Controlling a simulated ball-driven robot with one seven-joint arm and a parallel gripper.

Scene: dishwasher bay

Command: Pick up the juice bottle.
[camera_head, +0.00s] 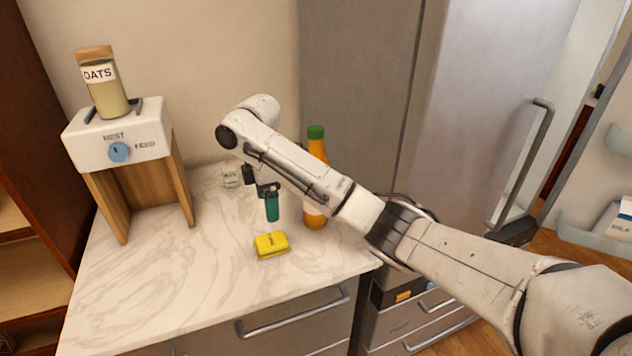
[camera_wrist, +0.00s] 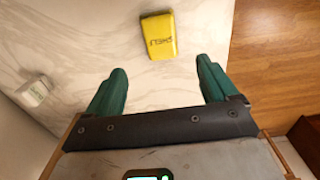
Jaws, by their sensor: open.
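The juice bottle (camera_head: 317,151) is orange with a green cap and stands upright at the right back of the marble counter, by the grey fridge. My arm crosses in front of its middle and hides part of it. My gripper (camera_head: 272,203) points down above the counter, to the left of the bottle and apart from it. In the wrist view my gripper (camera_wrist: 158,88) shows two green fingers spread wide with nothing between them. The bottle does not show in the wrist view.
A yellow packet (camera_head: 271,245) lies on the counter in front of my gripper; it also shows in the wrist view (camera_wrist: 158,36). A small white box (camera_head: 231,178) sits behind. An oats dispenser (camera_head: 118,140) stands left. The front left counter (camera_head: 170,290) is clear.

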